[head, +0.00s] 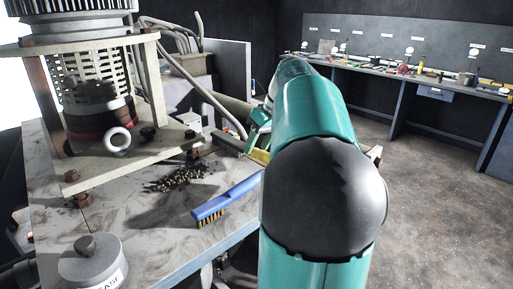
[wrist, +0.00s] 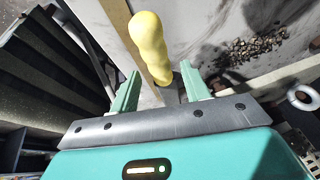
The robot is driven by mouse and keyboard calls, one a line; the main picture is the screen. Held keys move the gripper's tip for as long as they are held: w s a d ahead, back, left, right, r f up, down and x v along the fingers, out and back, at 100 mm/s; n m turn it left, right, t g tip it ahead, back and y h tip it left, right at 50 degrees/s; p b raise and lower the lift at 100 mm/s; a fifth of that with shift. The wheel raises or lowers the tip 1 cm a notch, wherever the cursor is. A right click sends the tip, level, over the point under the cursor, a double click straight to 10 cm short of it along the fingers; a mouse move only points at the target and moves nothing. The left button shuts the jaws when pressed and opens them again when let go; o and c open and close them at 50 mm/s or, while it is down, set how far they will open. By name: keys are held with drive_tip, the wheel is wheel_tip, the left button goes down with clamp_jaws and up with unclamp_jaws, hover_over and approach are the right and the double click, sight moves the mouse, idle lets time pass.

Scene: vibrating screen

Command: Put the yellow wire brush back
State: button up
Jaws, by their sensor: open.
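The yellow wire brush shows in the wrist view as a knobbly yellow handle (wrist: 150,45), lying near a brown edge strip. Its near end is between or just beyond my fingertips; bristles cannot be made out. My gripper (wrist: 160,68) is open, with one teal finger on each side of the handle and visible gaps. In the head view my arm hides most of this spot; a small yellow patch (head: 259,156) shows beside my teal gripper, probably the same handle.
A blue brush with yellow bristles (head: 228,200) lies on the grey machine deck (head: 160,255). A gravel pile (head: 180,179), a capped canister (head: 92,262) and a motor on a frame (head: 95,80) stand there. A long workbench with tools (head: 400,70) is at the back right; the floor before it is clear.

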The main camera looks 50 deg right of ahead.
drive_tip(key=v, duration=1)
drive_tip(key=shift+r, duration=0.2)
